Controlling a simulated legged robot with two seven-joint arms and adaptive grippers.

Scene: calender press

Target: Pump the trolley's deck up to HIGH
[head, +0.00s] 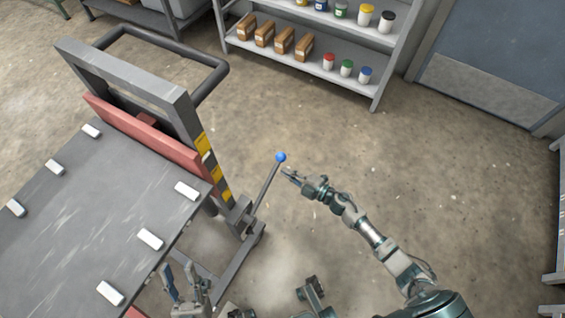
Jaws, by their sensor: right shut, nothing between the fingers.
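The trolley's grey deck (85,205) fills the left of the head view, with several white blocks along its edges. Its grey mast (135,78) stands at the far end, with yellow labels (212,165) down the right post; their text is too small to read. A pump lever (265,188) with a blue knob (281,157) leans up and right from the trolley's base. My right gripper (286,173) is shut and empty, just below and right of the knob, apparently apart from it. My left gripper (178,274) is open and empty by the deck's near right edge.
A black push handle (213,85) loops behind the mast. A grey shelf (330,75) with brown boxes and coloured jars stands at the back. A blue door (500,50) is at the upper right.

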